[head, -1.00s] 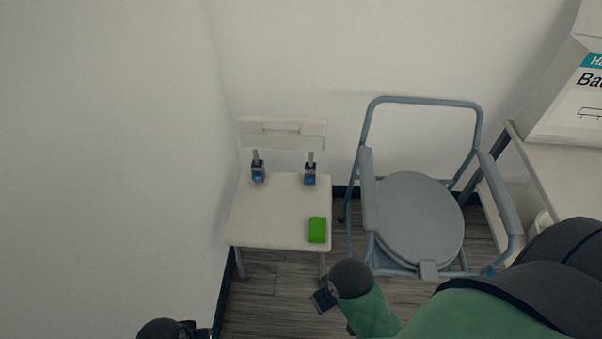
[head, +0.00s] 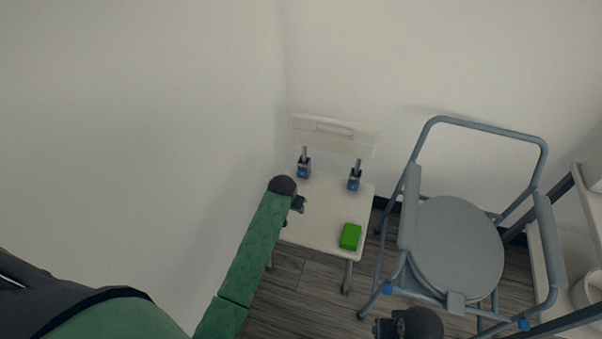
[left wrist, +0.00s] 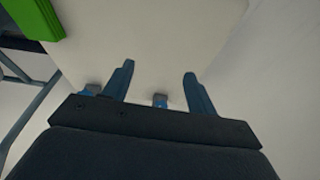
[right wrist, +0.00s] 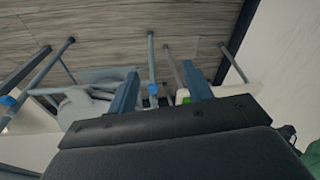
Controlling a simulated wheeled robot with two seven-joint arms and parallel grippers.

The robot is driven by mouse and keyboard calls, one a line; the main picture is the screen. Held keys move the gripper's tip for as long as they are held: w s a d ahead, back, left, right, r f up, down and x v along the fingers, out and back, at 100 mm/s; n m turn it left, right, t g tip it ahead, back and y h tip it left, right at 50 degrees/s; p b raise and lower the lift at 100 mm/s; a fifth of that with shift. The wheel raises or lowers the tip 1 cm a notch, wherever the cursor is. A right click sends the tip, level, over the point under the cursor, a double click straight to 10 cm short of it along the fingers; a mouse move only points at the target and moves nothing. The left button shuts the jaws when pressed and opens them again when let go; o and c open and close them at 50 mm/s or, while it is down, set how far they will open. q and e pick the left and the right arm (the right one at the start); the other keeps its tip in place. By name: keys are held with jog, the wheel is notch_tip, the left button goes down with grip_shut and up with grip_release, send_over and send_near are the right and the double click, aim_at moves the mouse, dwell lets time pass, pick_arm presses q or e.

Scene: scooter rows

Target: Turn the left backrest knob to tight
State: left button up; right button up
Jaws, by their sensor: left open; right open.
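A white shower chair with a seat (head: 315,222) and backrest (head: 335,134) stands by the wall. Two blue knobs sit where the backrest posts meet the seat: the left backrest knob (head: 304,171) and the right one (head: 355,183). My left gripper (head: 299,204) is open over the seat's left side, in front of the left knob and apart from it. In the left wrist view the left knob (left wrist: 160,101) shows between the open fingers, partly hidden by the gripper body. My right gripper (head: 383,327) is open and empty, low in front of the grey commode chair.
A green block (head: 350,236) lies on the seat's front right corner. A grey commode chair (head: 456,249) with a tube frame stands to the right. A white shelf (head: 550,272) is at the far right. The wall runs close along the left.

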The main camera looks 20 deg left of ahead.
pick_arm(q)
send_near(301, 173)
notch_tip(301, 173, down, 2)
jog(key=shift+n+t, duration=0.3)
jog(key=shift+t, duration=0.1)
jog(key=p+x, duration=0.1)
jog(key=x, duration=0.4)
jog(key=shift+w+f, duration=0.15)
jog(key=shift+f, duration=0.25)
jog(key=shift+w+f, duration=0.25)
jog(key=shift+f, duration=0.4)
jog(key=shift+w+f, duration=0.1)
jog(key=shift+f, duration=0.25)
pick_arm(e)
jog(key=f, duration=0.5)
jog(key=shift+w+f, duration=0.35)
jog(key=shift+f, duration=0.05)
pick_arm(q)
jog(key=c, duration=1)
pick_arm(e)
jog(key=shift+s+a+r, duration=0.1)
jog(key=shift+s+r, duration=0.1)
